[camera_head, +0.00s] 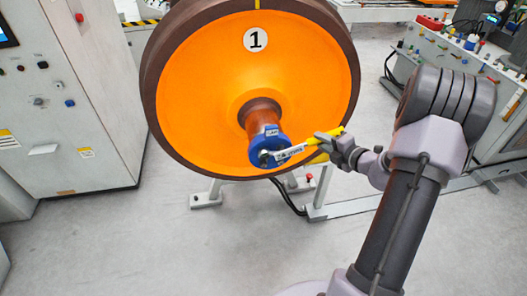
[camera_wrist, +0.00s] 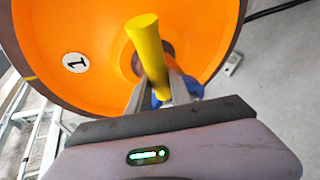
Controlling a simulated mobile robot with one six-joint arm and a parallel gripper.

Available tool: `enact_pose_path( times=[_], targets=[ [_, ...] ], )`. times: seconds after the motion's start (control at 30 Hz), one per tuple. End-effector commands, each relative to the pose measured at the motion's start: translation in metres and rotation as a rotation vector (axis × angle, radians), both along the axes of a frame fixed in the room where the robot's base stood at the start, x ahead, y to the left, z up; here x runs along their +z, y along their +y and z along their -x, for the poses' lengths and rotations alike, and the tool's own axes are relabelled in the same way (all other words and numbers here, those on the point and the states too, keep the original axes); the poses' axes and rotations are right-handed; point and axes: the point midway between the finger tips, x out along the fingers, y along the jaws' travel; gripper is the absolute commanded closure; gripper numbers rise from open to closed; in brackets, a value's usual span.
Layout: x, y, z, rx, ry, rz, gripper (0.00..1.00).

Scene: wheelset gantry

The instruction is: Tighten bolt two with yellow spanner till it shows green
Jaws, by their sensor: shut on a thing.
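A large orange wheel (camera_head: 205,95) with a dark rim stands upright, marked with a "1" plate (camera_head: 256,39). A blue-ended hub (camera_head: 268,138) sticks out from its centre. My gripper (camera_head: 327,146) is shut on the yellow spanner (camera_head: 290,153), right of the hub. The spanner's silver head reaches the hub's end face and appears to touch it near a bolt; exact seating cannot be told. In the wrist view the spanner's yellow handle (camera_wrist: 149,58) rises between my fingers (camera_wrist: 152,95). No bolt number or green bolt mark is readable.
A grey control cabinet (camera_head: 75,120) stands at the left. A grey floor stand (camera_head: 325,208) and a dark cable (camera_head: 288,197) lie below the wheel. A bench with red and black controls (camera_head: 450,55) is at the upper right. The front floor is clear.

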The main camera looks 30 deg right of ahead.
Motion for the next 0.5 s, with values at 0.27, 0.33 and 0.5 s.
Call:
enact_pose_path(
  times=[0.27, 0.33, 0.5],
  targets=[
    [0.001, 0.006, 0.023, -0.001, 0.0, 0.0, 1.0],
    [0.001, 0.007, 0.029, -0.001, 0.0, 0.0, 1.0],
    [0.001, 0.011, 0.04, -0.001, -0.001, 0.0, 1.0]
  ],
)
